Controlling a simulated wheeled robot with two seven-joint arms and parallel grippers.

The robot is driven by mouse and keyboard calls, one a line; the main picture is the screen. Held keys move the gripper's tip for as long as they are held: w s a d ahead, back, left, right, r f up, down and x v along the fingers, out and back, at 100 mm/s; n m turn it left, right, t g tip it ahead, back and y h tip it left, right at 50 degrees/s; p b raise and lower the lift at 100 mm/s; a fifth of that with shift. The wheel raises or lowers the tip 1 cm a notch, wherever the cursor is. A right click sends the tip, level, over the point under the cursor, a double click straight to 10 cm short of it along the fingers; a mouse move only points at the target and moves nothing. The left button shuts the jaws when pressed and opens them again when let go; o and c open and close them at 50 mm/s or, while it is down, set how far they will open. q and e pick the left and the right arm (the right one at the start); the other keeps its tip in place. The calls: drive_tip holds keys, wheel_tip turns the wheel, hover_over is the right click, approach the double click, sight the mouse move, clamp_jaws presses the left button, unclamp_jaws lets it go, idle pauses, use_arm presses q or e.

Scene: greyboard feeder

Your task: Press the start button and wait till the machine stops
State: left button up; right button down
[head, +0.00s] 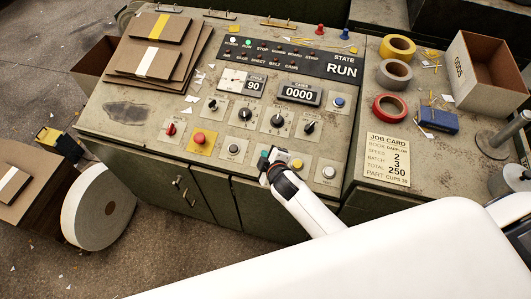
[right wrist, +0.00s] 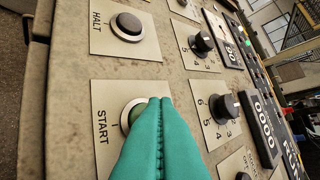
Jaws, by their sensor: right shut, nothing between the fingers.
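The start button (right wrist: 134,112) is a round green button in a metal ring on a cream plate marked START in the right wrist view. My right gripper (right wrist: 160,108) has teal fingers, shut with nothing between them. Its tips overlap the button and hide much of it; I cannot tell whether they press it. In the head view the right gripper (head: 264,161) is at the panel's front edge, covering the start button's place. The state display (head: 341,67) reads RUN. The counter (head: 298,95) reads 0000, and the cycle display (head: 254,86) reads 90. My left gripper is not in view.
The grey halt button (head: 234,147) and a red button on a yellow plate (head: 199,138) lie left of the gripper. A yellow button (head: 296,164) is close on its right. Tape rolls (head: 398,46) and an open carton (head: 487,75) stand at the right. Greyboard sheets (head: 150,62) lie at the left.

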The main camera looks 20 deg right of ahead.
drive_tip(key=shift+r, duration=0.25)
drive_tip(key=r+p, duration=0.3)
drive_tip(key=s+r+p, duration=0.1)
drive_tip(key=p, duration=0.1)
drive_tip(key=shift+a+r, duration=0.35)
drive_tip(key=shift+a, duration=0.05)
idle(0.7)
